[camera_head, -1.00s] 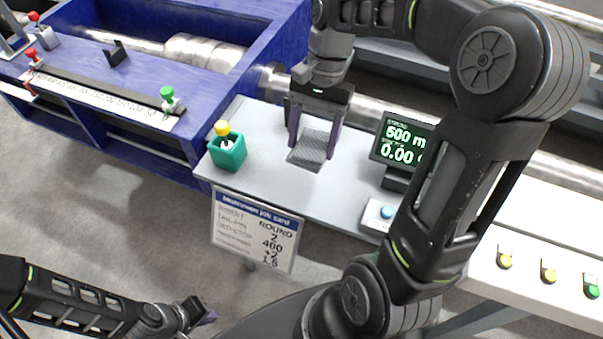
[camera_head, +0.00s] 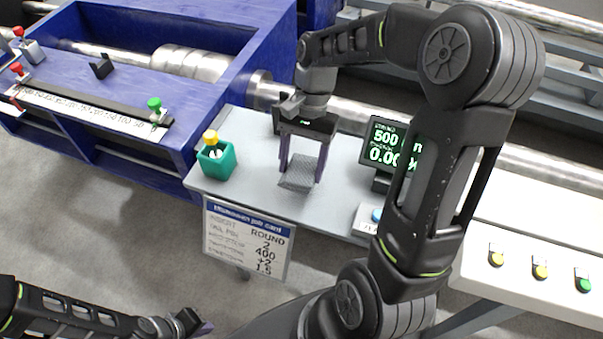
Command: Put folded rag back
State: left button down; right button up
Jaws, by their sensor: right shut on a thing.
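The folded rag (camera_head: 298,173) is a small grey patterned cloth on the light grey table top (camera_head: 246,190), right of the teal holder. My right gripper (camera_head: 302,172) reaches down over it, with its two purple fingers on either side of the rag and shut on it. The rag appears at or very near the table surface; I cannot tell whether it touches. My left gripper (camera_head: 205,327) is low at the bottom left, away from the table, and its jaw opening is not clear.
A teal holder (camera_head: 217,163) with a yellow-topped item stands left of the rag. A job card (camera_head: 245,240) hangs at the front edge. A metal bar (camera_head: 350,117) runs behind.

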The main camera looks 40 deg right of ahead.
aim_at(302, 176)
jog(key=shift+f, duration=0.1)
jog(key=shift+f, duration=1.75)
jog(key=shift+f, duration=0.2)
jog(key=o, duration=1.3)
jog(key=shift+r, duration=0.1)
